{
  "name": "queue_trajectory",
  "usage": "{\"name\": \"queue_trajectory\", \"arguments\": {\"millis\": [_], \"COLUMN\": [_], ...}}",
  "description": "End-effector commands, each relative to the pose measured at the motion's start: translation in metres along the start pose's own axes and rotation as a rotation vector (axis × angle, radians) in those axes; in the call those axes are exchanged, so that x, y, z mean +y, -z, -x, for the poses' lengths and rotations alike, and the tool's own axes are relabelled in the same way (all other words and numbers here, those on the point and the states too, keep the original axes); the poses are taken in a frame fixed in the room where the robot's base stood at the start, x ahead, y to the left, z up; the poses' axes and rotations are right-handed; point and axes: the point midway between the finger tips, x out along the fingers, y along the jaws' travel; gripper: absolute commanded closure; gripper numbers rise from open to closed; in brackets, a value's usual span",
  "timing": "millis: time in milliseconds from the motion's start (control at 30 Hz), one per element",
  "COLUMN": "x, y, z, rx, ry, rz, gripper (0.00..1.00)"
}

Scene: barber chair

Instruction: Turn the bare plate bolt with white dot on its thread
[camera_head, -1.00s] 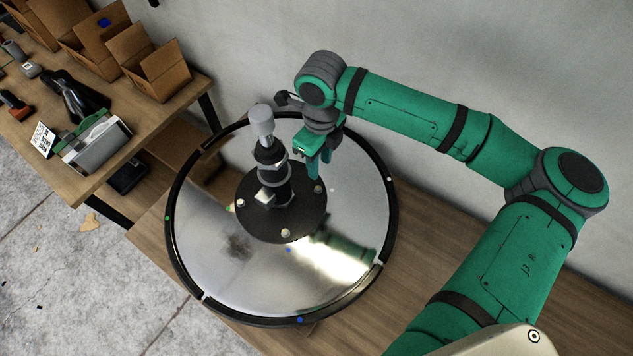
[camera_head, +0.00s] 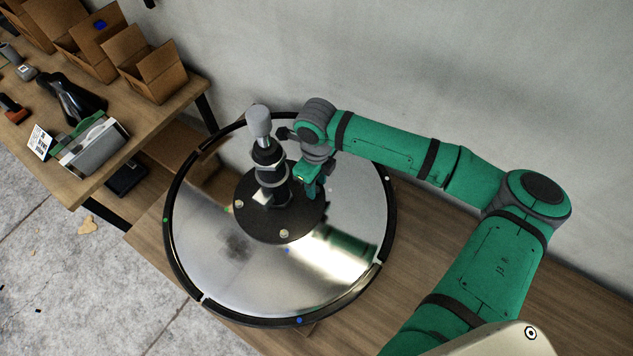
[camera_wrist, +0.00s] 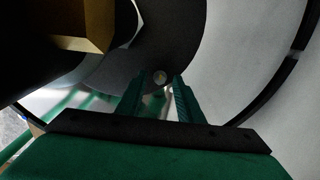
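A round black plate (camera_head: 258,222) lies in the middle of the shiny base disc and carries pale bolts near its rim. One bolt (camera_head: 240,203) is at its left and another (camera_head: 284,234) at its front. My gripper (camera_head: 312,192) points down over the plate's right side and hides that part in the head view. In the wrist view my gripper (camera_wrist: 159,82) is open, its two green fingers apart. A small round bolt (camera_wrist: 160,77) with a yellowish centre shows between the fingertips. I cannot tell whether the fingers touch it or whether it has a white dot.
A black column with a grey cylinder top (camera_head: 258,122) rises from the plate, close left of my gripper. The base disc (camera_head: 215,275) has a black rim and small coloured dots. A side table (camera_head: 150,140) holds cardboard boxes and tools. The disc's front is clear.

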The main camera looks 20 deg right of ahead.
Motion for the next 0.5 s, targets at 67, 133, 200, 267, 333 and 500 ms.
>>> {"name": "queue_trajectory", "arguments": {"millis": [67,133,200,267,333,500], "x": [0.0000,0.0001,0.0001,0.0001,0.0001,0.0002], "y": [-0.0001,-0.0001,-0.0001,-0.0001,-0.0001,-0.0003], "z": [-0.0002,-0.0001,0.0000,0.0000,0.0001,0.0002], "rx": [0.000,0.000,0.000,0.000,0.000,0.000], "ry": [0.000,0.000,0.000,0.000,0.000,0.000], "rz": [0.000,0.000,0.000,0.000,0.000,-0.001], "gripper": [0.66,0.66,0.71,0.86,1.00,1.00]}}
